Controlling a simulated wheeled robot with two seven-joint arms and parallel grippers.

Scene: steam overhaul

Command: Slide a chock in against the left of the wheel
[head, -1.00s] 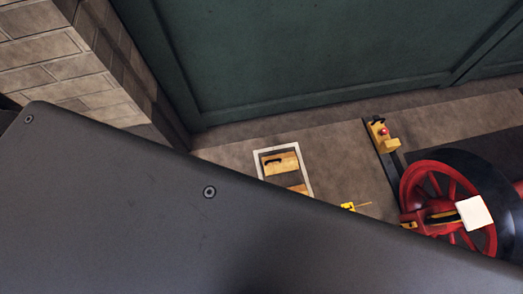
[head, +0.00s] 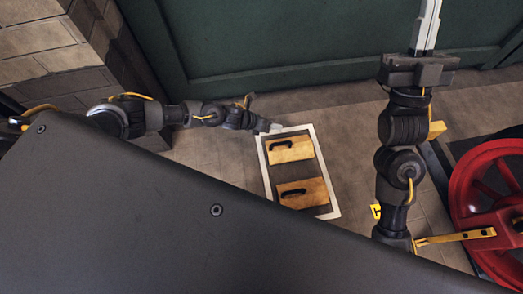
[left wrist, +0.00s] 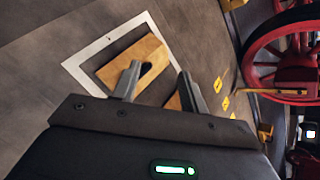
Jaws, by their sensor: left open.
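Two wooden chocks with black handles lie inside a white-framed rectangle on the floor: the upper chock (head: 290,151) and the lower chock (head: 306,193). My left gripper (head: 270,128) is by the top left corner of the upper chock. In the left wrist view the left gripper (left wrist: 158,72) is open, its fingers spread over one chock (left wrist: 122,70) near its handle; contact is unclear. The other chock (left wrist: 172,102) is mostly hidden there. The red spoked wheel (head: 482,187) stands at the right. My right gripper (head: 427,28) points up the picture, its jaws seen nearly edge-on.
The white frame (head: 334,190) borders the chocks' place. A green wall panel (head: 290,45) closes the back and a brick wall (head: 40,50) the left. Floor between frame and right arm is clear.

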